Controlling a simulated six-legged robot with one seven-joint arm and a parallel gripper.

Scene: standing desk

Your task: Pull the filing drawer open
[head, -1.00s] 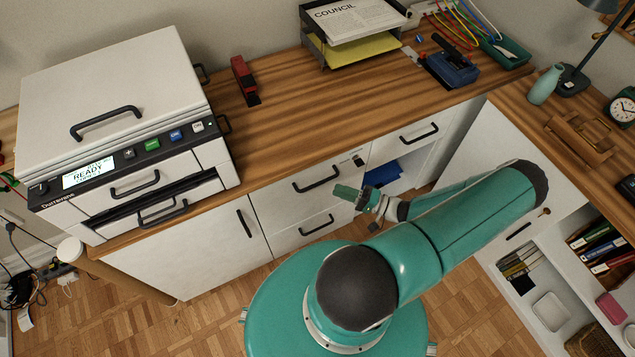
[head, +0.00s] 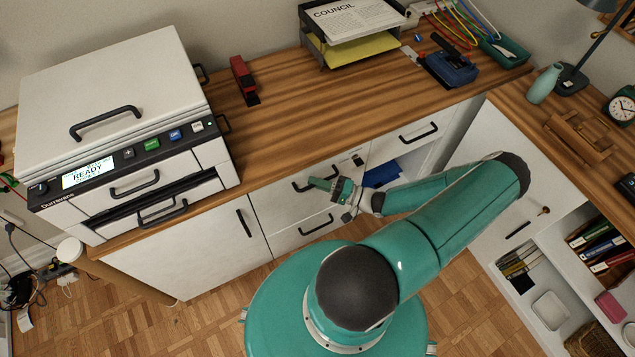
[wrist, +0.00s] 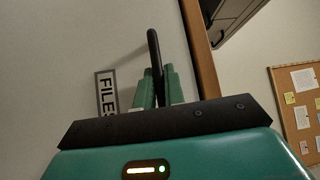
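The filing drawer (head: 280,197) is the upper drawer of the white cabinet under the desk. Its front looks flush with the cabinet. A FILES label (wrist: 107,92) shows beside its black bar handle (wrist: 154,50) in the wrist view. My gripper (head: 322,183) is at this handle in the head view and covers part of it. In the wrist view the green fingers (wrist: 160,88) lie close on both sides of the bar and seem shut on it, with almost no gap visible. The exact contact is hidden.
The wooden desktop (head: 285,120) overhangs above the drawer. A lower drawer handle (head: 316,225) sits below, and a cabinet door (head: 190,250) is to the left. An open niche with a blue item (head: 381,174) is to the right. Parquet floor lies in front.

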